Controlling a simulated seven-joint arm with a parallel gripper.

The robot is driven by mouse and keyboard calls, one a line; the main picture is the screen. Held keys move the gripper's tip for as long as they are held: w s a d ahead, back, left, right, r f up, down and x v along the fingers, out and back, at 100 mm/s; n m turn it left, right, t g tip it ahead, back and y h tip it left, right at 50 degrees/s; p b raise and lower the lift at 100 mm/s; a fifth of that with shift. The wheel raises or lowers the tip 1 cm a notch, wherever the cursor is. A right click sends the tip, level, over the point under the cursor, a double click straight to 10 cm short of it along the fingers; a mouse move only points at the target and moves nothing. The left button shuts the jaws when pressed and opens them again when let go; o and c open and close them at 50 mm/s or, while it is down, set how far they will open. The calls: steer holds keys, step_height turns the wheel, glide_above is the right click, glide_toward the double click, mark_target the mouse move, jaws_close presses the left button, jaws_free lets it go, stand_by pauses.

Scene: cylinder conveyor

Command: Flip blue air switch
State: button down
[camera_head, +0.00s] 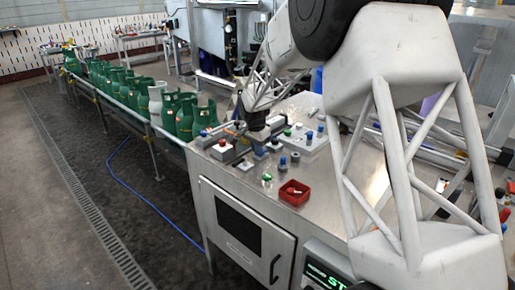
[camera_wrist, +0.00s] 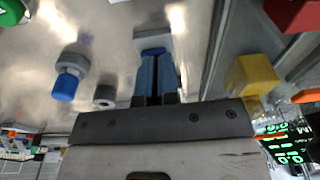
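My gripper (camera_wrist: 156,62) points at a small grey block with a blue part (camera_wrist: 152,44) in the wrist view. Its two bluish fingers are side by side with only a thin dark line between them, and nothing shows gripped. The tips overlap the blue part; I cannot tell if they touch it. This may be the blue air switch, mostly hidden by the fingers. In the head view my gripper (camera_head: 257,137) is low over the small devices on the metal cabinet top. A blue knob on a grey base (camera_wrist: 68,86) stands left of the fingers in the wrist view.
A red open box (camera_head: 293,193) with small items sits near the cabinet's front edge. Several coloured buttons and knobs stand around the gripper. A yellow block (camera_wrist: 252,76) is right of the fingers. Green gas cylinders (camera_head: 130,90) line the conveyor at left.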

steer(key=shift+w+d+f, duration=0.2)
steer(key=shift+d+f, duration=0.5)
steer(key=shift+f, duration=0.05)
steer(key=shift+r, duration=0.15)
step_height(320, 180, up, 15)
steer(key=s+a, duration=0.1)
steer(key=shift+a+r, duration=0.15)
steer(key=shift+a, duration=0.25)
steer(key=shift+s, duration=0.1)
